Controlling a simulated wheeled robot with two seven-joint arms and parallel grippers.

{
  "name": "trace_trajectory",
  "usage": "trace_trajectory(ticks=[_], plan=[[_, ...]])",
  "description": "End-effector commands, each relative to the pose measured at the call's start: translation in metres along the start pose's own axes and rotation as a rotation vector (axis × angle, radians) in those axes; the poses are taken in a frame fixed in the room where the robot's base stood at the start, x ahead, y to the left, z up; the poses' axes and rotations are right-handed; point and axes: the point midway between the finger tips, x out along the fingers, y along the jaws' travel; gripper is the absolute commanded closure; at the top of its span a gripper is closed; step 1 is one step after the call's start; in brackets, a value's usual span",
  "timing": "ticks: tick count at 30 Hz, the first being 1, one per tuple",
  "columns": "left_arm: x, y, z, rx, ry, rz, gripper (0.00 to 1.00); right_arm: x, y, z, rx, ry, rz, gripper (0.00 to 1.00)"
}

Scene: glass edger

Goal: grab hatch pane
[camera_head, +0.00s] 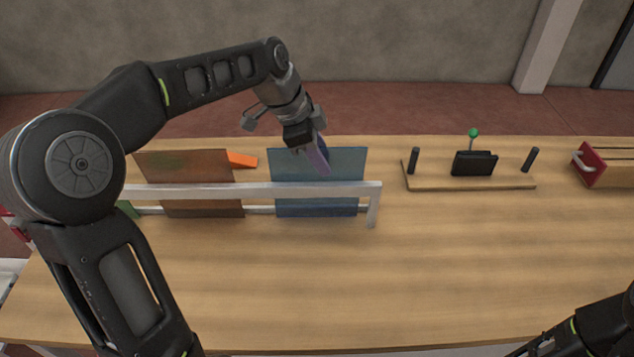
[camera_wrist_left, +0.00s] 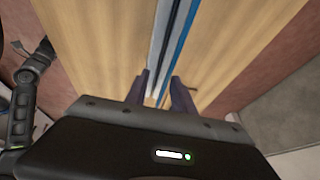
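A blue glass pane (camera_head: 330,200) stands upright in a rack; I take it for the hatch pane. A brownish pane (camera_head: 190,180) stands left of it in the same rack. My left gripper (camera_head: 317,160) points down at the top edge of the blue pane. In the left wrist view my left gripper (camera_wrist_left: 160,95) has its two dark fingers apart, with the thin edge of the blue pane (camera_wrist_left: 178,45) running down into the gap between them. Contact with the pane cannot be made out. My right arm shows only at the bottom right; its gripper's state is unclear.
The pale rack rail (camera_head: 250,190) crosses in front of the panes. An orange piece (camera_head: 242,160) sits between them. To the right are a wooden board (camera_head: 470,183) with black posts and a red-ended holder (camera_head: 590,166). The front of the wooden table (camera_head: 330,285) is clear.

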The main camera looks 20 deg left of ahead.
Motion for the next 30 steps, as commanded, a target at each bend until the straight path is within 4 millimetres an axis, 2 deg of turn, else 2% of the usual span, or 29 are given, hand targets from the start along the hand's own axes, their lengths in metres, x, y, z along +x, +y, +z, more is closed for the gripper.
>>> trace_trajectory(ticks=[4, 30], plan=[[0.0082, 0.0001, 0.0000, 0.001, 0.000, -0.001, 0.70, -0.0013, -0.0002, 0.0003, 0.001, -0.001, 0.001, 0.64], [0.0106, 0.0003, 0.0013, 0.001, 0.000, -0.001, 0.70, 0.0017, 0.0008, 0.0002, 0.001, -0.001, 0.000, 0.64]])
